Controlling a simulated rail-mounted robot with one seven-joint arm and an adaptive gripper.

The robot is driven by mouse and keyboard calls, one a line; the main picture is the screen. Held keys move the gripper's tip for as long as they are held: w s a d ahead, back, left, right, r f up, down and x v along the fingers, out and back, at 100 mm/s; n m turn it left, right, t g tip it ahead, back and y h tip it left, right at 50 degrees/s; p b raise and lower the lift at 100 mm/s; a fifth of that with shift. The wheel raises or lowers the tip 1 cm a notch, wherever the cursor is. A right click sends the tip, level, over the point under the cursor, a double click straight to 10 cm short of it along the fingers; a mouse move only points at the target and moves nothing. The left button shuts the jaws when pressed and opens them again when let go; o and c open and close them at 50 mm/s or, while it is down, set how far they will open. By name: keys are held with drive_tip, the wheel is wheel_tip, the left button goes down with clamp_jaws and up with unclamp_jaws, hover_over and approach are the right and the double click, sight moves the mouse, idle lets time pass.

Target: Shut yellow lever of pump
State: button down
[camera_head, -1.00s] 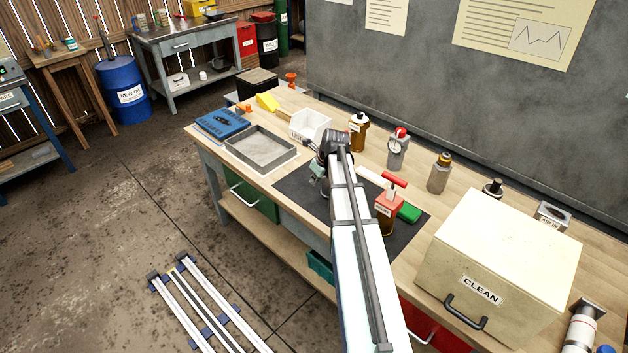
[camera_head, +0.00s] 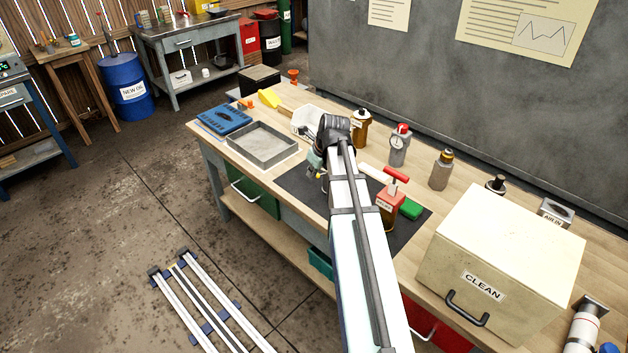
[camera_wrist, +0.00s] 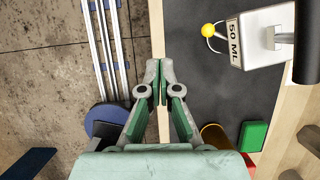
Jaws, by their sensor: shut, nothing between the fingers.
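A round yellow knob (camera_wrist: 208,30) on a thin curved wire shows at the upper right in the wrist view. It is beside a white part labelled 50 ML (camera_wrist: 235,45), with a pale block and a dark cylinder to its right. I take the knob for the yellow lever; the rest of the pump is cut off or unclear. My gripper (camera_wrist: 160,86) is shut and empty over the bench's front edge, left of and below the knob in the picture, apart from it. In the head view my arm hides most of this area of the black mat (camera_head: 405,232).
A large CLEAN box (camera_head: 500,255) fills the right.

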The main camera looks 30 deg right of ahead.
drive_tip(key=shift+s+a+r, duration=0.15)
drive_tip(key=shift+r, duration=0.4)
drive_tip(key=shift+s+a+r, duration=0.15)
drive_tip(key=shift+r, duration=0.4)
drive_tip(key=s+a+f+n+g, duration=0.2)
drive_tip(key=s+a+f+n, duration=0.25)
drive_tip(key=f+n, duration=0.5)
drive_tip(key=s+a+f+n+g, duration=0.1)
drive_tip(key=s+a+f+n, duration=0.4)
drive_tip(key=f+n, duration=0.4)
drive_tip(key=s+a+f+n+g, duration=0.2)
drive_tip(key=s+a+f+n, duration=0.1)
drive_tip(key=s+f+n, duration=0.55)
drive_tip(key=s+a+f+n+g, duration=0.2)
drive_tip(key=s+f, duration=0.3)
drive_tip(key=s, duration=0.4)
drive_tip(key=s+a+f+n+g, duration=0.2)
drive_tip(key=s+a+f, duration=0.3)
drive_tip(key=s, duration=0.4)
drive_tip(key=s+a+f+n+g+h, duration=0.1)
drive_tip(key=s+a+f+n+g, duration=0.1)
drive_tip(key=s+f, duration=0.5)
drive_tip(key=s+a, duration=0.1)
drive_tip(key=s, duration=0.1)
drive_tip(key=shift+s+a, duration=0.25)
drive_tip(key=shift+s, duration=0.15)
